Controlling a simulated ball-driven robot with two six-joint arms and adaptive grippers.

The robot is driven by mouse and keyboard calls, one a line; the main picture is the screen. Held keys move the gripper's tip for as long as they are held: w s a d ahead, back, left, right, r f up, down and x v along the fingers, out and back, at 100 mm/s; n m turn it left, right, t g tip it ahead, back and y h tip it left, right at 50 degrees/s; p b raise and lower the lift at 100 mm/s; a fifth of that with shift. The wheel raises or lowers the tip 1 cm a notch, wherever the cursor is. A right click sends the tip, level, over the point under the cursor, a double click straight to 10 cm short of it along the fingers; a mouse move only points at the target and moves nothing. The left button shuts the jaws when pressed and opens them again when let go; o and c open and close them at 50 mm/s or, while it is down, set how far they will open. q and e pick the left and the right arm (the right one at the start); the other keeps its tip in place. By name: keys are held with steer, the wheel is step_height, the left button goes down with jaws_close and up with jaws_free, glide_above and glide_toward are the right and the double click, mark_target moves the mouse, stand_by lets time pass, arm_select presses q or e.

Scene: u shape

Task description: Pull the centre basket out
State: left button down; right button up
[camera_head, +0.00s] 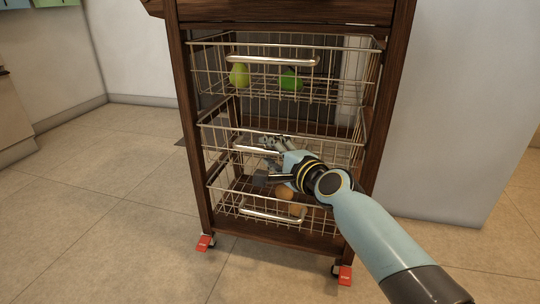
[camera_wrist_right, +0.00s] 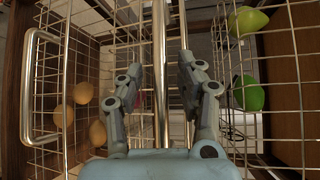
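The centre basket (camera_head: 218,138) is a wire basket in the middle of a dark wooden trolley. Its metal handle (camera_head: 246,149) runs across its front. My right gripper (camera_head: 270,146) is at this handle, reaching in from the lower right and covering part of the basket front. In the right wrist view the handle (camera_wrist_right: 160,75) passes between the two fingers of my right gripper (camera_wrist_right: 161,80). The fingers stand apart, with a gap visible on each side of the bar. My left gripper is not in view.
The upper basket (camera_head: 345,90) holds a pear (camera_head: 239,75) and a green fruit (camera_head: 291,80). The lower basket (camera_head: 222,200) holds several orange-brown round items (camera_head: 284,192). The trolley has casters with red brakes (camera_head: 205,243). The tiled floor (camera_head: 110,210) at left is clear.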

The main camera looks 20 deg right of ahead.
steer(key=shift+w, duration=0.4)
jaws_close()
steer(key=shift+f, duration=0.1)
